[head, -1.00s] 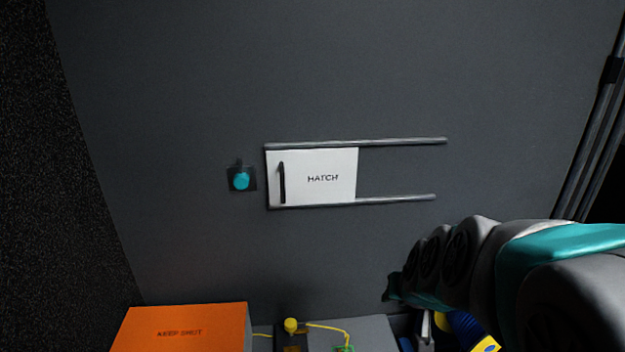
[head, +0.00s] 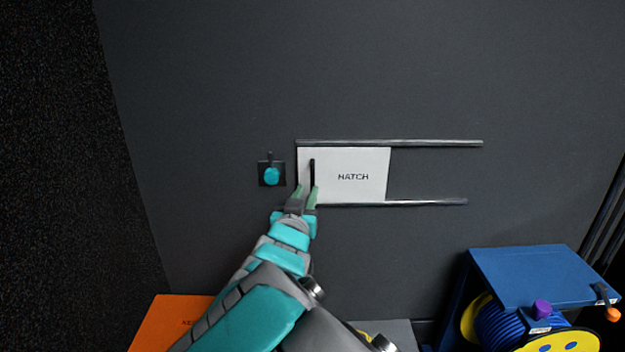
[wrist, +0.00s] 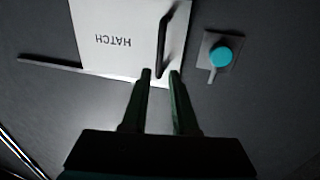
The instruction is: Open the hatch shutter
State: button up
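The white hatch shutter (head: 358,176), lettered HATCH, sits at the left end of two horizontal rails on the dark wall. A black vertical bar handle (head: 312,170) is near its left edge. My gripper (head: 307,192) is at the lower end of the handle in the head view, fingers apart. In the wrist view the shutter (wrist: 112,38) appears upside down, and the handle (wrist: 166,45) lies ahead of the gap between my open fingertips (wrist: 160,73). The fingers look empty; whether they reach around the handle's end I cannot tell.
A teal knob (head: 271,175) on a dark plate is left of the shutter. The upper rail (head: 440,143) and lower rail (head: 430,202) run on to the right, with bare wall between them. An orange box (head: 172,315) and a blue bench (head: 540,275) with a cable reel stand below.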

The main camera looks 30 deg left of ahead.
aim_at(312, 180)
jog(key=x, duration=0.7)
jog(key=shift+w+f, duration=0.1)
jog(key=shift+w, duration=0.05)
jog(key=shift+c, duration=0.3)
grip_shut()
dwell(1.0)
